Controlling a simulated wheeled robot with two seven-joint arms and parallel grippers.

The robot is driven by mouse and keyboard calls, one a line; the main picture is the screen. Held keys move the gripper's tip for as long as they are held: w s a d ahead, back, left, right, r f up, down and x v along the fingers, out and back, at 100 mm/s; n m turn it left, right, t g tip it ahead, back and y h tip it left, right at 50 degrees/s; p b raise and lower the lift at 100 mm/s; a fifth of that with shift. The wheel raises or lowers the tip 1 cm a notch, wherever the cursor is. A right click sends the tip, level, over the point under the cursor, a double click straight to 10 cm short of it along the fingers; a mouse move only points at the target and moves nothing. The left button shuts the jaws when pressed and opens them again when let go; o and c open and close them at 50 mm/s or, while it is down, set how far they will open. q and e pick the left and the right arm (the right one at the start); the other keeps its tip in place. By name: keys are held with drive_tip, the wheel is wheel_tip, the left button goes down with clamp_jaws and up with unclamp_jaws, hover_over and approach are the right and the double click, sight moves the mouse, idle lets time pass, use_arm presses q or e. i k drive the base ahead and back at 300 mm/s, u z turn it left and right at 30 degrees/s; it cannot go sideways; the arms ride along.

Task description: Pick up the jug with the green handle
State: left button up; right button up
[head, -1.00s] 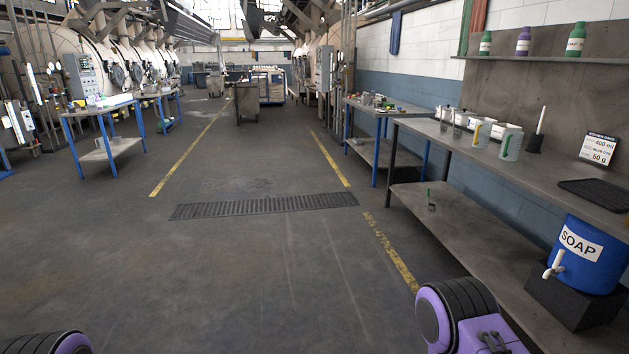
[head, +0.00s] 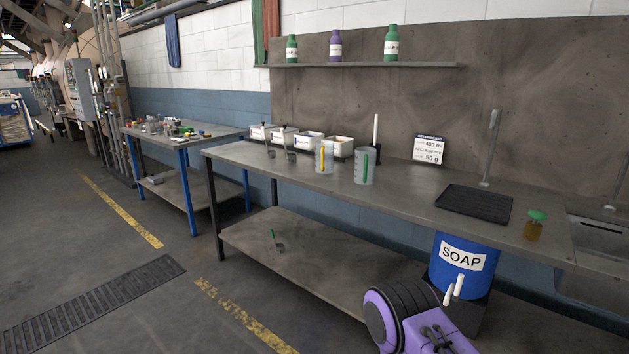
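The jug with the green handle (head: 364,166) stands upright on the grey workbench, a translucent pale jug with a green strip on its side. Just left of it stands a similar jug with a yellow handle (head: 324,158). A purple and black part of my arm shows at the bottom right, in front of the bench and well short of the jugs.
The workbench (head: 400,190) bears white containers (head: 309,144), a black mat (head: 474,204), a sign (head: 428,149) and a green-capped jar (head: 535,226). A blue soap barrel (head: 462,262) stands below. A shelf (head: 370,65) holds three bottles. The floor at left is clear.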

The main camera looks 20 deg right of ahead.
sight(365, 168)
drive_tip(key=z, duration=0.85)
drive_tip(key=i, duration=1.5)
drive_tip(key=z, duration=0.85)
